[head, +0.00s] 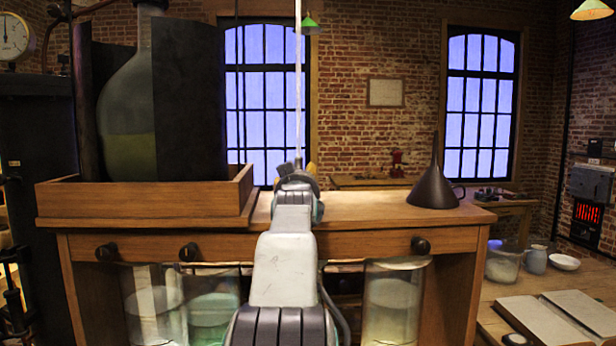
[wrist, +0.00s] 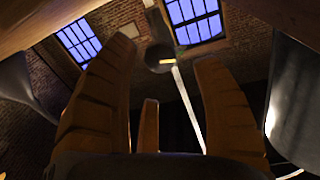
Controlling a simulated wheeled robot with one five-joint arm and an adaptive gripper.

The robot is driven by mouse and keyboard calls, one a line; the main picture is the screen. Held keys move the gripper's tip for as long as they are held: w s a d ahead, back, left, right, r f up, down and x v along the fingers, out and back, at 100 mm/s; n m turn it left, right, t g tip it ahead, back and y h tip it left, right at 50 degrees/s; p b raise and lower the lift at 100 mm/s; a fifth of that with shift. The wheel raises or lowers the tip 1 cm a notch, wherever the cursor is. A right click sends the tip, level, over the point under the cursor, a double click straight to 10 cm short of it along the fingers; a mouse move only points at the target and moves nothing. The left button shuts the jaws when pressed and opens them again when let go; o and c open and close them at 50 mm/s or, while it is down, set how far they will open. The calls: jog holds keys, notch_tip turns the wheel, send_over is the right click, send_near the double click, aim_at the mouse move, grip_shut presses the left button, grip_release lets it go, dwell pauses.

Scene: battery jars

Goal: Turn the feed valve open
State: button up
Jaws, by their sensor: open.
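A dark rounded fitting (wrist: 159,58) with a pale lower end shows between and beyond the fingertips. It looks like a valve or tap, but I cannot tell for certain that it is the feed valve. The fingers do not visibly grip it. In the head view my arm reaches forward over the wooden bench and hides most of the gripper and whatever is in front of it. Dark round knobs sit on the bench front, left (head: 106,252), middle-left (head: 190,252) and right (head: 420,245).
A large glass flask (head: 128,110) stands in a wooden tray (head: 150,203) at the left. A dark funnel (head: 433,188) stands at the bench's right end. Glass jars (head: 393,300) stand under the bench top. An open book (head: 560,318) lies on the right-hand table.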

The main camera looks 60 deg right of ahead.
jog(key=shift+p+x, duration=1.25)
jog(key=shift+x, duration=1.6)
